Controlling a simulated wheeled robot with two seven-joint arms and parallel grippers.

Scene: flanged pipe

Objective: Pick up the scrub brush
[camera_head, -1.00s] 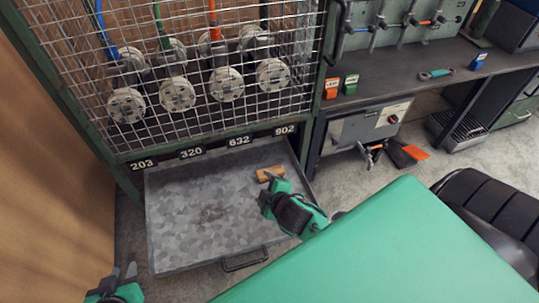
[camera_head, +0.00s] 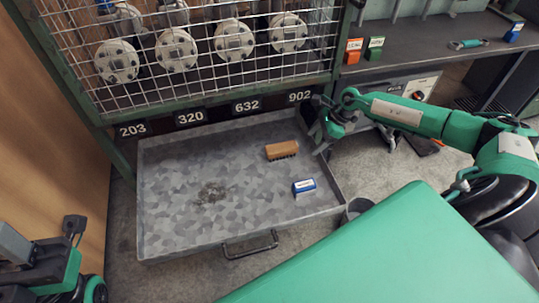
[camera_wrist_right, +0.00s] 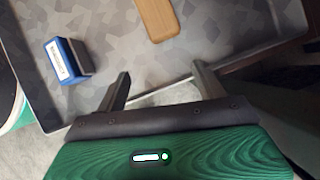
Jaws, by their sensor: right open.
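The scrub brush (camera_head: 282,150) has a brown wooden back and dark bristles. It lies in the grey metal drawer tray (camera_head: 180,200), towards its back right. In the right wrist view, its wooden back (camera_wrist_right: 156,18) shows beyond the fingers. My right gripper (camera_head: 322,128) is at the tray's right rim, to the right of the brush and apart from it. Its two fingers (camera_wrist_right: 163,85) are spread with nothing between them. My left gripper (camera_head: 42,240) is at the lower left, outside the tray and partly cut off; its jaw opening is unclear.
A blue and white block (camera_head: 304,188) sits in the tray in front of the brush. A wire cage with flanged pipes (camera_head: 175,48) stands behind the tray. A green surface (camera_head: 400,250) fills the lower right. The tray's left half is clear apart from a dark stain.

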